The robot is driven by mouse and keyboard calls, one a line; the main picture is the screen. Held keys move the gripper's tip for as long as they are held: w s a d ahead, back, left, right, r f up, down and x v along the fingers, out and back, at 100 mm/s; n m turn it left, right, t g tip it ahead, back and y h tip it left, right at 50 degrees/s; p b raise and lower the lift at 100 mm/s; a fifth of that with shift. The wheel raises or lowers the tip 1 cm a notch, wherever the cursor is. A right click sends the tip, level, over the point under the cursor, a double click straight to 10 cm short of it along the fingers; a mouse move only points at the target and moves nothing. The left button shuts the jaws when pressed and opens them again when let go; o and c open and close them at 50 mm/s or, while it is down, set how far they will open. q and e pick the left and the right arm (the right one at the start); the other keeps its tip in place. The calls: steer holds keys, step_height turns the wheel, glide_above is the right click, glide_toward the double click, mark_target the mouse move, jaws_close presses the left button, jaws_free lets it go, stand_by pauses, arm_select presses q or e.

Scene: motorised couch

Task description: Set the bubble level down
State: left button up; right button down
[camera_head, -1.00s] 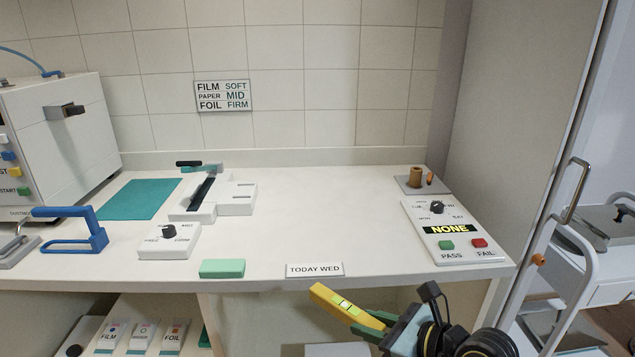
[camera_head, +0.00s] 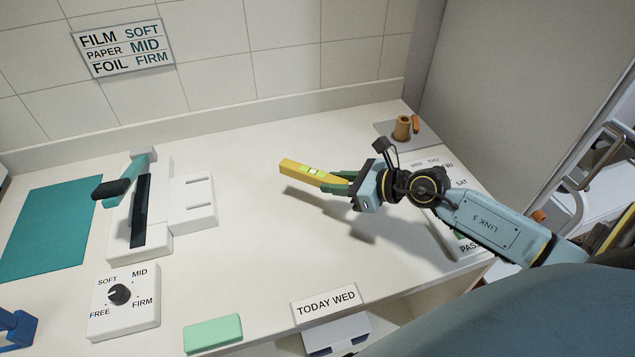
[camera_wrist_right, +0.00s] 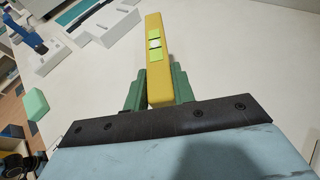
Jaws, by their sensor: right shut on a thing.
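The yellow bubble level (camera_head: 302,170) with bright green vial windows is held by my right gripper (camera_head: 340,183), whose green fingers are shut on its near end. It is over the bare middle of the white counter (camera_head: 270,240), with a shadow below and to its right, so it appears to be above the surface. In the right wrist view the level (camera_wrist_right: 154,50) points away from the green fingers (camera_wrist_right: 160,88), with the counter behind it. My left gripper is not in view.
A white device with a black-handled lever (camera_head: 125,205) and a dial box (camera_head: 124,300) stand left. A green block (camera_head: 212,334) lies near the front edge. A brown cylinder (camera_head: 402,127) stands back right. The counter's middle is clear.

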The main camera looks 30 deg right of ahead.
mark_target(335, 212)
steer(key=f+b, duration=0.1)
steer(key=f, duration=0.2)
steer(key=shift+s+f, duration=0.1)
steer(key=shift+s, duration=0.1)
steer(key=shift+f, duration=0.3)
step_height(335, 212, down, 3)
steer(key=shift+w+f+b, duration=0.1)
steer(key=shift+f+b, duration=0.1)
steer(key=shift+b, duration=0.6)
steer(key=shift+f, duration=0.1)
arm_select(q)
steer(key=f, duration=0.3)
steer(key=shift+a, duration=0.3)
arm_select(e)
steer(key=shift+f, duration=0.1)
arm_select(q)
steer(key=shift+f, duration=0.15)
arm_select(e)
steer(key=c, duration=1.2)
jaws_free()
steer(key=shift+o, duration=0.2)
